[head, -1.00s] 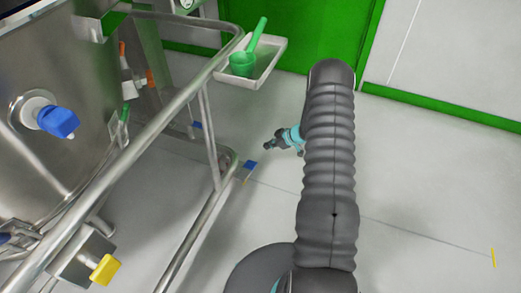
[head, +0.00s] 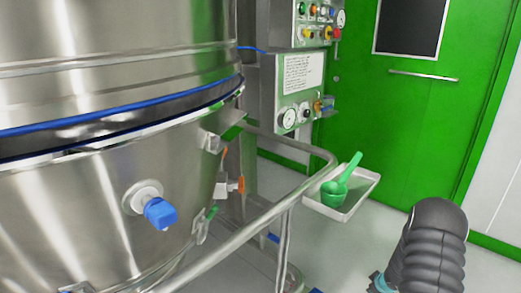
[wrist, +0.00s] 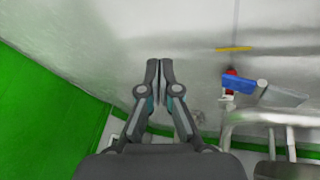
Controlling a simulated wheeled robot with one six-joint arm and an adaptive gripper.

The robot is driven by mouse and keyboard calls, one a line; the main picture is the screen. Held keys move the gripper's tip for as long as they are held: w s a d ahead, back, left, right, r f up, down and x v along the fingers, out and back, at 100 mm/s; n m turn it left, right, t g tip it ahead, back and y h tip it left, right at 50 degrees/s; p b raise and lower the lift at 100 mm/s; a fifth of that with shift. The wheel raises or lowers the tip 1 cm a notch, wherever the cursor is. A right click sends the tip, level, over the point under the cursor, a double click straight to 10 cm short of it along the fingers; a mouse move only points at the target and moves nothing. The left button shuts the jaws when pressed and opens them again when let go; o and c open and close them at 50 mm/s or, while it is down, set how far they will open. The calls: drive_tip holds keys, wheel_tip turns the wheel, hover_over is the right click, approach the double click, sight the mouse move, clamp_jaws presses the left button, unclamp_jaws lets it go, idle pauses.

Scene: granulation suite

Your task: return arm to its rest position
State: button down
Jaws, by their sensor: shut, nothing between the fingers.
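My gripper (wrist: 159,75) shows in the wrist view with its two fingers together and nothing between them. In the head view my dark ribbed arm stands at the lower right, and the gripper itself is out of that picture.
A steel vessel (head: 90,200) with a blue valve knob (head: 160,213) fills the left. Behind are a control panel (head: 300,75) and a green door (head: 415,110). The wrist view shows rails (wrist: 285,118) at right.

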drive_tip(key=s+a+r+m+g+h, duration=0.25)
drive_tip(key=s+r, duration=0.45)
drive_tip(key=r, duration=0.4)
drive_tip(key=s+a+r+m+g+h, duration=0.1)
drive_tip(key=s+r+m+g, duration=0.15)
drive_tip(key=s+r, duration=0.6)
drive_tip(key=s+a+r+t+y, duration=0.1)
drive_tip(key=s+a+r+t, duration=0.1)
drive_tip(key=s+a+r, duration=0.7)
drive_tip(key=s+a+r+m+t+y, duration=0.1)
drive_tip(key=s+a+r+t+y, duration=0.1)
drive_tip(key=s+a+r, duration=0.7)
drive_tip(key=a+r+t, duration=0.1)
drive_tip(key=a+r, duration=0.4)
drive_tip(key=r, duration=0.3)
drive_tip(key=shift+r, duration=0.4)
drive_tip(key=shift+y, duration=0.25)
